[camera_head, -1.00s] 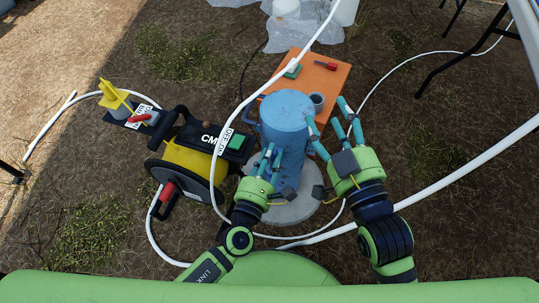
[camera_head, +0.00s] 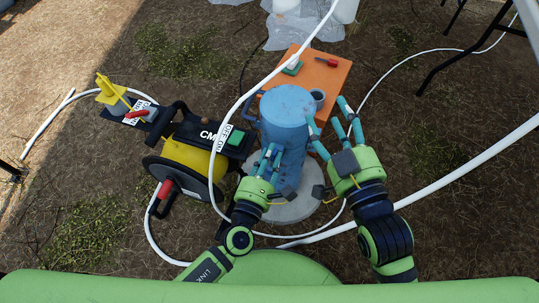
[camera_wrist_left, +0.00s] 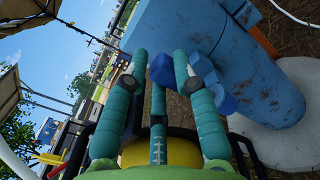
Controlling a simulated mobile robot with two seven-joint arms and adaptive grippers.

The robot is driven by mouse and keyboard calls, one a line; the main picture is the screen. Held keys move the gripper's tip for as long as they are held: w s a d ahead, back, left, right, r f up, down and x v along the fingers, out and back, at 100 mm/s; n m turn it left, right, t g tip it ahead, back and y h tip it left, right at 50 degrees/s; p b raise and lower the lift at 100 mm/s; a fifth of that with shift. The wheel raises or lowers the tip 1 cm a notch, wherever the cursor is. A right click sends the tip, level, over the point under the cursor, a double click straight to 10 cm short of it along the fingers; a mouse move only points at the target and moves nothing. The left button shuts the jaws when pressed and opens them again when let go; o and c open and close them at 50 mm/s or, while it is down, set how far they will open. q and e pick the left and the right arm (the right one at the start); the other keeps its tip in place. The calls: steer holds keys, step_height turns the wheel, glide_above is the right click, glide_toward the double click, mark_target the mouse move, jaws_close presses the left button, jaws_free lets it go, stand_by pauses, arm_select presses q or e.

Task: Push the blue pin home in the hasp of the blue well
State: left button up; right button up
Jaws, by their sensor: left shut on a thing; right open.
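The blue well (camera_head: 286,110) is an upright blue cylinder on a round pale pad (camera_head: 291,208); its scuffed side fills the upper right of the left wrist view (camera_wrist_left: 258,75). My left gripper (camera_head: 268,158) is at its left front side. In the left wrist view, my left gripper (camera_wrist_left: 157,65) is shut on a blue piece (camera_wrist_left: 161,69), likely the pin, which shows between the fingertips. A blue lug, likely the hasp (camera_wrist_left: 222,99), sits beside the right finger. How deep the pin sits is hidden. My right gripper (camera_head: 329,115) is open and empty at the well's right side.
A yellow and black reel (camera_head: 186,160) stands close left of the well. A white hose (camera_head: 238,103) passes over the reel's right side. An orange table (camera_head: 330,83) with a cup and small tools is behind the well. Bare ground lies to the right.

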arm_select(q)
steer(key=shift+f+b, duration=1.95)
steer(key=shift+f, duration=0.3)
steer(key=o, duration=1.1)
steer(key=v, duration=1.2)
